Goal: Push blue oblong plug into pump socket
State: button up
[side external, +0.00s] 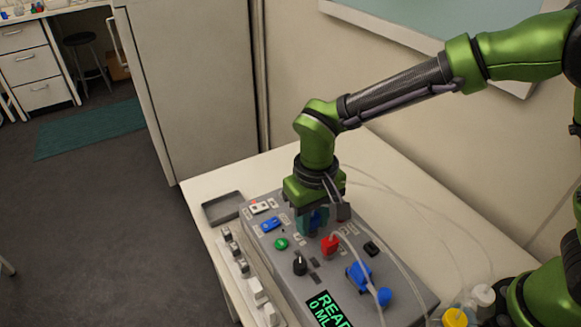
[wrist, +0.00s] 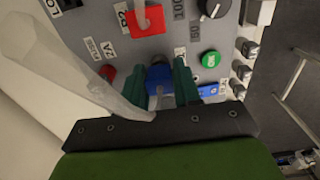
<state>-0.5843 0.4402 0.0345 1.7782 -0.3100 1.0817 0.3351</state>
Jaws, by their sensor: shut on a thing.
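My gripper (side external: 315,222) points down over the grey pump unit (side external: 410,302), its teal fingers closed around a blue plug. In the wrist view the blue plug (wrist: 158,88) sits between the two fingers of my gripper (wrist: 159,82), with a dark part at its far end. The plug is close to the panel face.
A red plug (side external: 330,245) with a clear tube stands close by. The panel also carries a green button (side external: 281,244), a black knob (side external: 300,264), a blue switch (side external: 270,224) and a blue pump part (side external: 360,274). A grey tray (side external: 222,208) lies at the far left. Clear tubing crosses near my gripper.

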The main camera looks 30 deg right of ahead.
aim_at(312, 216)
jog(key=shift+f, duration=0.25)
jog(key=o, duration=1.1)
jog(key=shift+o, duration=0.2)
jog(key=shift+r, duration=0.1)
notch_tip(312, 216, up, 17)
jog(key=s+d+m+t+y, duration=0.1)
jog(key=s+d, duration=0.4)
jog(key=d, duration=0.5)
jog(key=s+d+f+m+t+y, duration=0.1)
jog(key=s+d+m+t, duration=0.2)
jog(key=s+d+t, duration=0.3)
jog(key=d, duration=0.5)
